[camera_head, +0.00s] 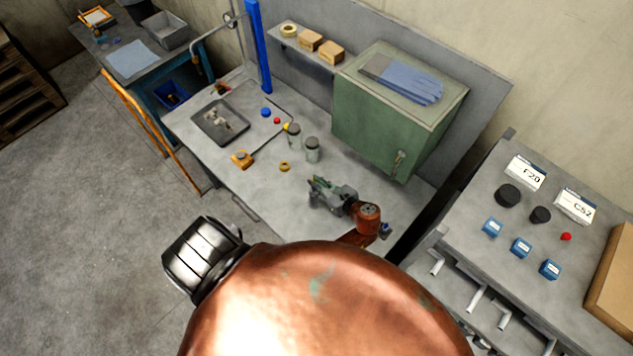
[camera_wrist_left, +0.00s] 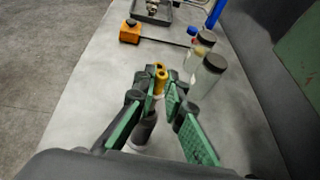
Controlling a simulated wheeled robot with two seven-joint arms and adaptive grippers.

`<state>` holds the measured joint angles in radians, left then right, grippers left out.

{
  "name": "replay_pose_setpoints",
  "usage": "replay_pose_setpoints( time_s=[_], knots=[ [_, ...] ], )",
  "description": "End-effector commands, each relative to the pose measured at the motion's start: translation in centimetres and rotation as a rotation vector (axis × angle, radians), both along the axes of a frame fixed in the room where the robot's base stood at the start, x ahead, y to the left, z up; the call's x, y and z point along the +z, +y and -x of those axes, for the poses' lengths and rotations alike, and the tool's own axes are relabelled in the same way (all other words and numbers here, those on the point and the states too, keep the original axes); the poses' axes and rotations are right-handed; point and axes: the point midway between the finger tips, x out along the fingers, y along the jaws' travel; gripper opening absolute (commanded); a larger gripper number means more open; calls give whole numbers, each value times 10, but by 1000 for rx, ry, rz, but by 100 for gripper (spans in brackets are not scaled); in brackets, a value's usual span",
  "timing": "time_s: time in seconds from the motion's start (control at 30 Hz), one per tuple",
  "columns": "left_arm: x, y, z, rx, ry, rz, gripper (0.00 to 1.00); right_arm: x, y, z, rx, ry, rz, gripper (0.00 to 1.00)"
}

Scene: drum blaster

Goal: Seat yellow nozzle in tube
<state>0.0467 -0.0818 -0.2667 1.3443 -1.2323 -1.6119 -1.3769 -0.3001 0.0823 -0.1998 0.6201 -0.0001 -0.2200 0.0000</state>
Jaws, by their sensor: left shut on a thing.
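My left gripper (camera_head: 318,188) hangs over the right part of the grey workbench in the head view. In the left wrist view its green-padded fingers (camera_wrist_left: 160,88) are shut, with a small yellow piece (camera_wrist_left: 159,76) at the tips that looks like the nozzle. Its lower end is hidden by the fingers. A grey cylinder with a pale base (camera_wrist_left: 143,132) shows between the finger links; I cannot tell whether it is the tube or how it relates to the yellow piece. My right gripper is in neither view.
Two dark-lidded jars (camera_head: 312,150) stand beyond the gripper, close to its right side in the wrist view. A brass-coloured ring (camera_head: 285,166), an orange block (camera_head: 242,159) and a dark tray (camera_head: 221,121) lie further left. A green cabinet (camera_head: 385,120) rises behind.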

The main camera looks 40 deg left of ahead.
Motion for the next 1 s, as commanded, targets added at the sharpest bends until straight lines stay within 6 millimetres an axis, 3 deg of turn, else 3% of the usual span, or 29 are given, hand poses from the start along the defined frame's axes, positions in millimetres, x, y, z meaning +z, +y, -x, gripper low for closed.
replay_pose_setpoints(
  time_s=[1.0],
  knots=[
    [-12, 0, 0, 0, 0, 0, 0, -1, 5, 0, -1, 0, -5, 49]
  ],
)
